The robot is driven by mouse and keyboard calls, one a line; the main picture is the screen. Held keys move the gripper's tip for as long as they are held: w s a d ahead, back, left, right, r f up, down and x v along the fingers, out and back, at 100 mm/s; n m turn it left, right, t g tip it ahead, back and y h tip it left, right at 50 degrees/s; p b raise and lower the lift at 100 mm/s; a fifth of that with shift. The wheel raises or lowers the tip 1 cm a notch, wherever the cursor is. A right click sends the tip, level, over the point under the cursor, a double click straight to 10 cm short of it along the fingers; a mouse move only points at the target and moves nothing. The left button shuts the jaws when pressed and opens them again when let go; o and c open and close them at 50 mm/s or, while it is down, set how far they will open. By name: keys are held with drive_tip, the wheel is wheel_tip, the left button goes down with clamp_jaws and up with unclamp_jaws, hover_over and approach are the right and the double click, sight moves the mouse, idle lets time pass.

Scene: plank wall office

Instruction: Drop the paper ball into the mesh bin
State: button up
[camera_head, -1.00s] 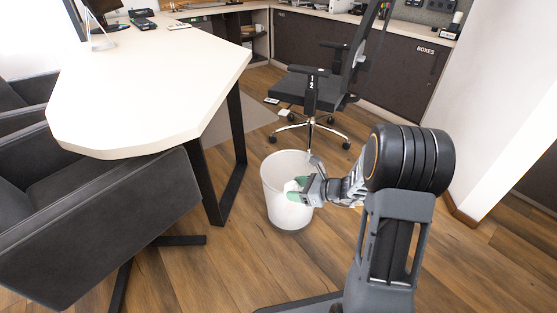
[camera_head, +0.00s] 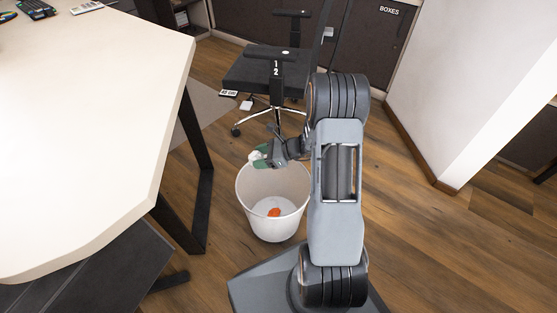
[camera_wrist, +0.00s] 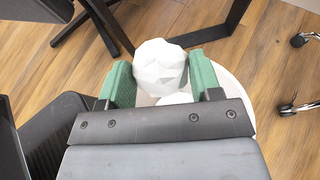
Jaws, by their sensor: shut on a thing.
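The white, crumpled, faceted paper ball (camera_head: 254,156) is between the green-padded fingers of my gripper (camera_head: 262,158). In the wrist view, my gripper (camera_wrist: 161,76) is shut on the paper ball (camera_wrist: 158,62), with one finger on each side. The bin (camera_head: 253,205) is a pale, round, open-topped container on the floor. In the head view, the gripper and ball appear at the bin's far rim; their exact height above it is unclear. In the wrist view, the bin (camera_wrist: 242,92) shows behind the fingers, partly hidden.
A small orange thing (camera_head: 274,212) lies inside the bin. A white desk (camera_head: 90,130) with dark legs stands left. A black swivel chair (camera_head: 262,75) stands behind the bin. Wooden floor (camera_head: 420,240) is clear on the right.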

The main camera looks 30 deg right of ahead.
drive_tip(key=shift+n+g+y, duration=0.3)
drive_tip(key=shift+n+g, duration=0.2)
drive_tip(key=d+f+p, duration=0.1)
drive_tip(key=d, duration=0.1)
drive_tip(key=d+f+p, duration=0.1)
drive_tip(key=f, duration=0.1)
drive_tip(key=shift+s+d, duration=0.15)
drive_tip(key=shift+d, duration=0.2)
drive_tip(key=shift+n+g+y, duration=0.3)
drive_tip(key=shift+n+g, duration=0.3)
drive_tip(key=s+d+f, duration=0.1)
drive_tip(key=d+f+p, duration=0.1)
drive_tip(key=f, duration=0.1)
drive_tip(key=s+d+f+p, duration=0.1)
drive_tip(key=shift+s+f, duration=0.3)
wheel_tip(320, 180, down, 6)
drive_tip(key=b, duration=0.4)
drive_tip(key=shift+s+d+f, duration=0.1)
drive_tip(key=shift+f, duration=0.15)
drive_tip(key=o, duration=1)
drive_tip(key=p+v, duration=0.3)
drive_tip(key=v, duration=1.1)
drive_tip(key=shift+f, duration=0.1)
